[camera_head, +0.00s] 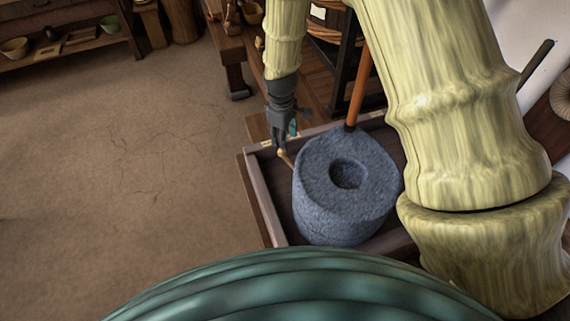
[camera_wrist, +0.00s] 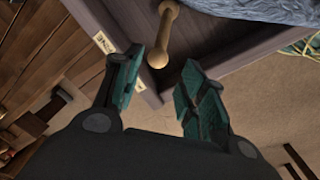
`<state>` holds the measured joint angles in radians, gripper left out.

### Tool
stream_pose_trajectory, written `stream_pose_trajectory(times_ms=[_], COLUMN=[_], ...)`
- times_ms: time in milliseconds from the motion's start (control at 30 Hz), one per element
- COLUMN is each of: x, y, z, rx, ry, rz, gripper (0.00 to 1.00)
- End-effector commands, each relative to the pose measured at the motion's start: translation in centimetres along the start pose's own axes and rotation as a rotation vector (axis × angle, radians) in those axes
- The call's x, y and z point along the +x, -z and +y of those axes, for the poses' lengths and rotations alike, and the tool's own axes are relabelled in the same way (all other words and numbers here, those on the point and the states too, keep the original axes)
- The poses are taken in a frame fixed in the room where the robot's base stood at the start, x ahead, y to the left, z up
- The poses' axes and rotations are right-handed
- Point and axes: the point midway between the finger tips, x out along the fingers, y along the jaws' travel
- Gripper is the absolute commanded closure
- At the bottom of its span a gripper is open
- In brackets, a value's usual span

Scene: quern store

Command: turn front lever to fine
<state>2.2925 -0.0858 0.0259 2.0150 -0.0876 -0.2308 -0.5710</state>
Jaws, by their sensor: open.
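The front lever is a short pale wooden peg with a rounded knob (camera_wrist: 160,57). In the head view it is a small tan stick (camera_head: 287,159) beside the blue-grey quern stone (camera_head: 318,203), partly hidden by my gripper. My gripper (camera_head: 281,148) points down at the tray's corner, close to the lever. In the wrist view my gripper (camera_wrist: 163,77) is open, and the knob shows just beyond and between the fingertips, with no clear contact. A small pale label (camera_wrist: 103,42) sits on the tray edge left of the lever. Its writing is too small to read.
The quern stands in a wooden tray (camera_head: 255,190) with raised walls. An upright orange-brown handle (camera_head: 359,88) rises at the stone's back edge. A dark bench (camera_head: 236,75) stands behind. Open floor (camera_head: 130,170) lies to the left.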

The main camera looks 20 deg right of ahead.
Motion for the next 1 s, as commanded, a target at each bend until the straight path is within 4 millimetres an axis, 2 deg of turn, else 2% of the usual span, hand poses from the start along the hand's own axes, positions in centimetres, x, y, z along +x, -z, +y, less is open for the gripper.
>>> stream_pose_trajectory(times_ms=[33,367,1000], x=[0.9,2.4,10.8], y=[0.1,-0.1,-0.1], z=[0.0,0.0,0.0], rx=[-0.001,-0.001,-0.001], ry=[-0.001,0.001,0.0], rz=[0.001,-0.003,-0.002], gripper=[0.58,0.58,0.58])
